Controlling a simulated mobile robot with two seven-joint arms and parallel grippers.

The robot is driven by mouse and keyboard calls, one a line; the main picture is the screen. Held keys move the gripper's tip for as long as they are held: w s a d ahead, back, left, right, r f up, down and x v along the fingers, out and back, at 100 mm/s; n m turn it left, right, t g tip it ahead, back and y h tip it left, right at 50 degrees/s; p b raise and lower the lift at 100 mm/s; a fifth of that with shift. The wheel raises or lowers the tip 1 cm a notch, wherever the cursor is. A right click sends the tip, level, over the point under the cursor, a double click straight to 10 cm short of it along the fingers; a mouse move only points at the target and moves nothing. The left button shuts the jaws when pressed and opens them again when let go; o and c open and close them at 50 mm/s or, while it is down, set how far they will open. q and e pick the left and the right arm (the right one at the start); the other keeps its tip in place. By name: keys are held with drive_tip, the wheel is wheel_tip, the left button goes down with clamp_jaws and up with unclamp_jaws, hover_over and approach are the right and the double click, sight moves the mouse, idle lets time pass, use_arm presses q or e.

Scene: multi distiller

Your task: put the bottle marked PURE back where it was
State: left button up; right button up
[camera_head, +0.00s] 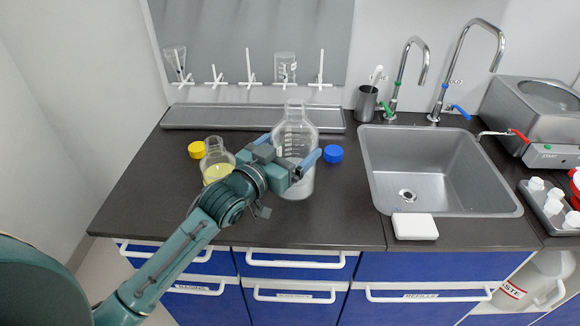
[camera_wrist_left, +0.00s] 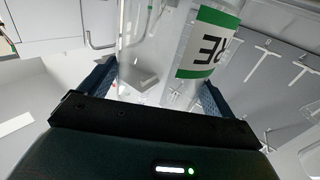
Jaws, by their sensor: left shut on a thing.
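The large clear bottle (camera_head: 296,127) is in the middle of the counter area in the head view, upright or nearly so. My left gripper (camera_head: 293,165) is shut around its body from the front left. In the left wrist view the bottle (camera_wrist_left: 150,50) stands between the two fingers (camera_wrist_left: 158,90). A green-and-white label (camera_wrist_left: 208,45) there shows the letters "RE"; the rest of the word is out of sight. I cannot tell whether the bottle's base touches the counter. My right gripper is not in view.
A small flask with yellow liquid (camera_head: 214,155) stands left of the bottle, close to my left gripper. A yellow cap (camera_head: 197,150) and a blue cap (camera_head: 333,154) lie on the dark counter (camera_head: 140,190). A grey tray (camera_head: 220,117) lies behind; the sink (camera_head: 440,150) is right.

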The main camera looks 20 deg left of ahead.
use_arm(q)
drive_tip(key=shift+f, duration=1.8)
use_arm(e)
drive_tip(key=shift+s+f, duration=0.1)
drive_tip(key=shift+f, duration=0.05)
use_arm(q)
drive_tip(key=shift+f, duration=0.1)
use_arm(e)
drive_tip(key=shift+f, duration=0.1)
use_arm(q)
drive_tip(key=o, duration=1.6)
drive_tip(key=shift+f, duration=0.25)
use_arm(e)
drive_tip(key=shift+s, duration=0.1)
use_arm(q)
drive_tip(key=shift+o, duration=0.2)
drive_tip(key=b+v, duration=0.1)
drive_tip(key=v, duration=1.1)
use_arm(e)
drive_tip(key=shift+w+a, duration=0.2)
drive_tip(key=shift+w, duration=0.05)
use_arm(q)
drive_tip(key=shift+r, duration=0.15)
